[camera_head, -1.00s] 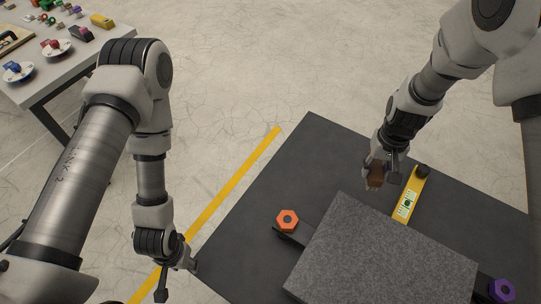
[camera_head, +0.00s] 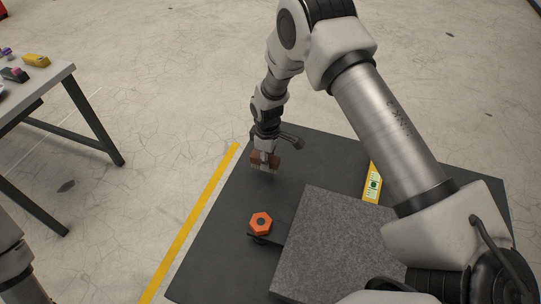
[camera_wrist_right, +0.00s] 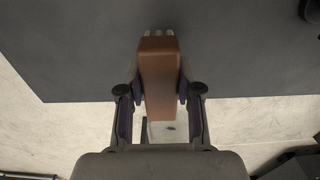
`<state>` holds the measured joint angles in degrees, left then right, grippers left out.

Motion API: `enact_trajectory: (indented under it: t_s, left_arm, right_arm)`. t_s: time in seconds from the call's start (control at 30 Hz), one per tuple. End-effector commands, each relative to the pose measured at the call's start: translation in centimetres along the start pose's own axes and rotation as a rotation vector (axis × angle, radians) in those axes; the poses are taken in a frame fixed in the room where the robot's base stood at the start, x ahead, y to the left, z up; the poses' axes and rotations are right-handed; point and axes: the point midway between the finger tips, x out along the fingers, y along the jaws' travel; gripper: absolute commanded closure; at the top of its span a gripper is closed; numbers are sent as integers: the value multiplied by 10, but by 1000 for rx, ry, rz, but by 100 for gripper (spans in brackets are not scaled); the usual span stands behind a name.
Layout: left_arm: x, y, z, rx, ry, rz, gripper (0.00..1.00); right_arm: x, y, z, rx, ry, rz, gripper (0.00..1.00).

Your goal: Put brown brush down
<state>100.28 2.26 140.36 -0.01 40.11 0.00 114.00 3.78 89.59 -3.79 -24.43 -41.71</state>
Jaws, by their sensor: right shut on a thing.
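The brown brush (camera_head: 264,160) is held in my right gripper (camera_head: 266,152) over the far left part of the dark mat-like surface (camera_head: 215,215). In the right wrist view the brown brush (camera_wrist_right: 159,75) lies between the two fingers of my right gripper (camera_wrist_right: 160,95), which are shut on its sides. Pale bristles show at its far end. I cannot tell for sure whether the brush touches the dark surface. My left gripper is out of view; only part of my left arm shows at the lower left.
A granite block (camera_head: 335,245) lies on the dark surface. An orange hexagonal knob (camera_head: 261,223) is at its left. A yellow level (camera_head: 373,183) lies behind it, partly hidden by my right arm. A table (camera_head: 40,95) with several items stands at the left. A yellow floor line (camera_head: 190,225) runs alongside.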

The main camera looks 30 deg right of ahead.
Motion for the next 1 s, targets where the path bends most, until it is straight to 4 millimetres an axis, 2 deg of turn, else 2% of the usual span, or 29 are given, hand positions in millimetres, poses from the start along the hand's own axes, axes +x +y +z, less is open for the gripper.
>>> enact_trajectory:
  t_s: [0.03, 0.1, 0.2, 0.43, 0.77, 0.8, 0.83, 0.87, 1.0]
  left_arm:
    - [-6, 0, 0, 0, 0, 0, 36]
    - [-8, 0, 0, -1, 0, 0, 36]
    - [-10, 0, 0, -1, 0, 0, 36]
    - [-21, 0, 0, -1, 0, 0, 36]
    - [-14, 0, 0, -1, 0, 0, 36]
    - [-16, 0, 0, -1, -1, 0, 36]
    - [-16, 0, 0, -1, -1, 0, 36]
    - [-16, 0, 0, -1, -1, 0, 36]
    - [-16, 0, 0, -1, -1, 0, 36]
  right_arm:
    - [-1, 13, 0, 3, 1, 1, 98]
    - [1, 27, -2, 3, 1, 1, 98]
    - [5, 36, -2, 0, -1, 0, 98]
    - [37, 36, -2, -1, -2, 0, 98]
    - [44, 36, -2, -1, 0, 0, 98]
    - [42, 36, -2, -1, 0, 0, 55]
    - [42, 36, -2, -1, 0, 0, 44]
    - [42, 36, -2, 0, 0, 0, 40]
    - [42, 36, -2, 0, 0, 0, 40]
